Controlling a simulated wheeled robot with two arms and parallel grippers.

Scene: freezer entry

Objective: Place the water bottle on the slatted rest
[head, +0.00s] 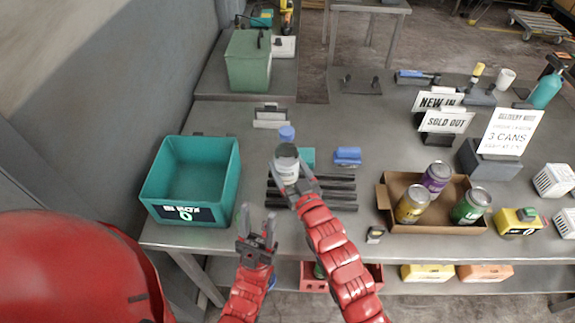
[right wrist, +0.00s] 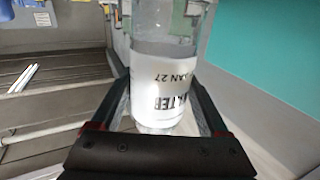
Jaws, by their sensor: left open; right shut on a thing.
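The water bottle (head: 287,170), clear with a white label, is in my right gripper (head: 292,187). Its label reads upside down in the right wrist view (right wrist: 163,95), where it sits between both fingers. In the head view the bottle appears over the back left part of the slatted rest (head: 335,197), a set of dark parallel bars. I cannot tell whether it touches the bars. Dark slats (right wrist: 50,105) also show at the left in the right wrist view. My left gripper (head: 258,228) is open and empty, left of the rest near the table's front.
A teal bin (head: 147,190) stands left of the rest. A cardboard tray (head: 445,222) with several cans is to the right. A blue object (head: 347,155) lies behind the rest, and a small sign holder (head: 271,116) stands farther back.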

